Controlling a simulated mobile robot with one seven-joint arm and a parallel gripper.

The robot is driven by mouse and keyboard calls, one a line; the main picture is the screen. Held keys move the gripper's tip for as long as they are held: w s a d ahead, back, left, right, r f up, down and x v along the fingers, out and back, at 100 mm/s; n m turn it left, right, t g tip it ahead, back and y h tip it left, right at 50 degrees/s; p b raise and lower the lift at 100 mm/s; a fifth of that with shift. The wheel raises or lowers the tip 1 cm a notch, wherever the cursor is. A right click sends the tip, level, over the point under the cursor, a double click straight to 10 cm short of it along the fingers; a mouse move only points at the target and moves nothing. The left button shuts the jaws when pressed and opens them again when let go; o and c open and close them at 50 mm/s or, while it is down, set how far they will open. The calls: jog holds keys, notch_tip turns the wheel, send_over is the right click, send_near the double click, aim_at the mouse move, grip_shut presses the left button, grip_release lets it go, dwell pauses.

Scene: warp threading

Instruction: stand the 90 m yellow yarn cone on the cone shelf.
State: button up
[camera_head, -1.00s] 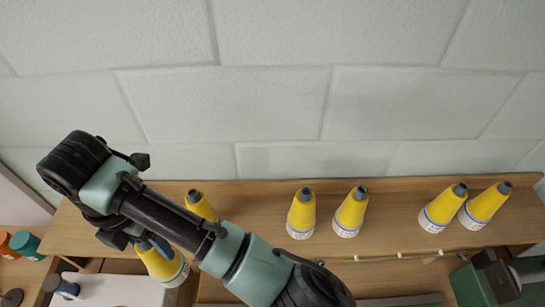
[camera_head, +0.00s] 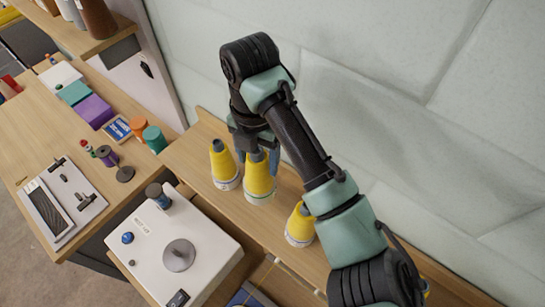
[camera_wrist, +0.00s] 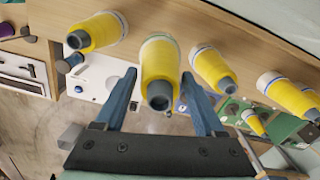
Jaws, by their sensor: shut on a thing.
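My gripper (camera_head: 255,150) is shut on a yellow yarn cone (camera_head: 259,182), with its fingers on either side of the grey tip. The held cone is upright over the wooden cone shelf (camera_head: 188,152); I cannot tell whether its base touches the board. One yellow cone (camera_head: 224,168) stands close on its left and another (camera_head: 299,226) to its right, partly behind my arm. In the wrist view the held cone (camera_wrist: 160,65) lies between the blue fingers, with other cones on both sides. The label lengths are not readable.
A white machine (camera_head: 170,235) with a round plate stands in front of the shelf. Orange (camera_head: 139,126) and green (camera_head: 154,139) spools sit past the shelf's left end. The pale tiled wall (camera_head: 400,120) rises close behind. Some bare board shows between the held cone and the right one.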

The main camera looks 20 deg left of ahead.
aim_at(257, 150)
notch_tip(257, 150, down, 8)
jog(key=shift+r+p, duration=0.1)
jog(key=shift+p, duration=1.1)
jog(key=o, duration=1.1)
jog(key=shift+f, duration=0.2)
notch_tip(257, 150, up, 11)
jog(key=b, duration=0.3)
jog(key=shift+b, duration=0.4)
jog(key=shift+r, duration=0.7)
